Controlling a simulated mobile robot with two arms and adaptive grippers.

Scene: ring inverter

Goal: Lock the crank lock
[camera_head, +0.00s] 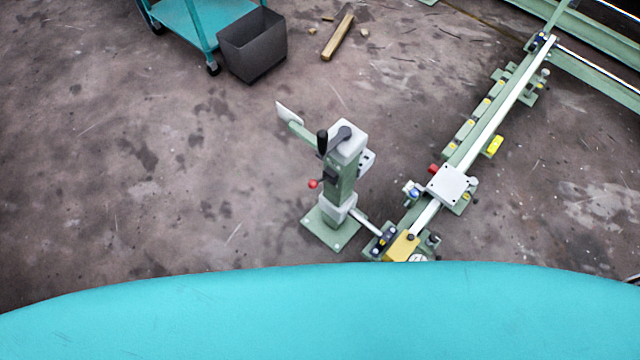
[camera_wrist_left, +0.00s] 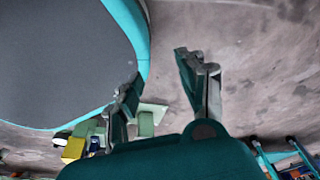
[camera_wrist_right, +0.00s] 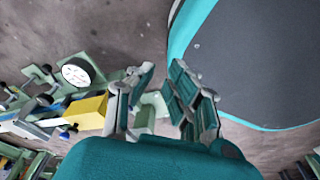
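The crank post (camera_head: 340,185) stands upright on a square green base plate in the head view. A black crank handle (camera_head: 322,142) sits at its top on a grey arm (camera_head: 341,136). A small red knob (camera_head: 313,184) on a dark lever sticks out from the post's left side, below the crank. I cannot tell from here whether this lever is locked. My left gripper (camera_wrist_left: 157,66) is open and empty in the left wrist view. My right gripper (camera_wrist_right: 162,67) is open and empty in the right wrist view. Neither gripper shows in the head view.
A long green rail (camera_head: 490,125) with a white carriage plate (camera_head: 451,186) runs to the upper right. A yellow block (camera_head: 402,247) is at its near end. A dark bin (camera_head: 252,45), a teal cart (camera_head: 197,22) and a wooden piece (camera_head: 338,37) lie behind. Floor left of the post is clear.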

